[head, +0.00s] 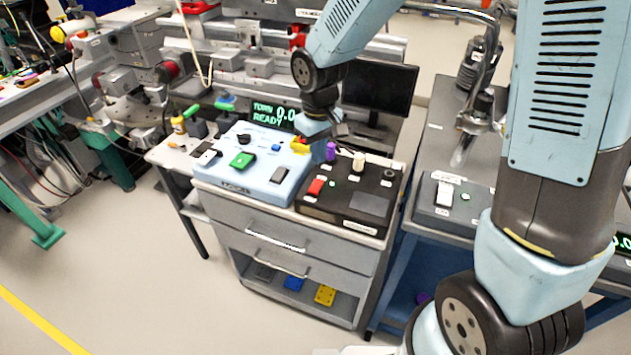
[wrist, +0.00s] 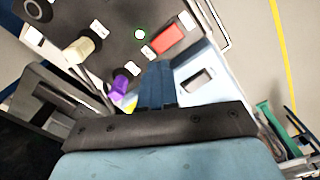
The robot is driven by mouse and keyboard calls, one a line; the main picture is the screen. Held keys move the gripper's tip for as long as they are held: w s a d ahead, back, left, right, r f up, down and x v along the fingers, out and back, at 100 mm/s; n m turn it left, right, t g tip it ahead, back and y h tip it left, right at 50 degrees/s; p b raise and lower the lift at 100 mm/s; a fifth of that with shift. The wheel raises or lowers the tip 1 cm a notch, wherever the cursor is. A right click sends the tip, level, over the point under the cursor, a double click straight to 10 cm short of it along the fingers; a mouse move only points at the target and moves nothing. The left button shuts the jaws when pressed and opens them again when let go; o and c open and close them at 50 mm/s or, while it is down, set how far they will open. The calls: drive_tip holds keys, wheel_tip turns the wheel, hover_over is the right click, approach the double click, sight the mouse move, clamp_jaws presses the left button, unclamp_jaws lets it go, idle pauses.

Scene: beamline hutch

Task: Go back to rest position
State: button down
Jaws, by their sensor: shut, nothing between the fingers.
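My gripper (head: 322,143) hangs over the seam between the blue control box (head: 240,178) and the black control box (head: 352,222) on the cabinet top. In the wrist view my gripper (wrist: 157,80) is shut with nothing in it. A purple knob (head: 330,151) is close beside the fingers; it also shows in the wrist view (wrist: 120,84). A yellow part (head: 299,146) is partly hidden behind the gripper. I cannot tell whether the fingers touch anything.
The black box carries a red switch (head: 316,187) and a beige knob (head: 358,162). The blue box has a green button (head: 243,160). A monitor (head: 380,88) stands behind. A second bench (head: 440,150) is at right. Open floor (head: 130,270) lies at left.

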drive_tip(key=s+d+r+m+t, duration=0.2)
drive_tip(key=d+r+m+t, duration=0.15)
drive_tip(key=d+r, duration=1.05)
drive_tip(key=s+d+r+m+t, duration=0.2)
drive_tip(key=s+d+r+m, duration=0.2)
drive_tip(key=s+d+r, duration=0.5)
drive_tip(key=s+d, duration=0.3)
drive_tip(key=s, duration=0.1)
drive_tip(key=shift+m, duration=0.35)
drive_tip(key=shift+w, duration=0.1)
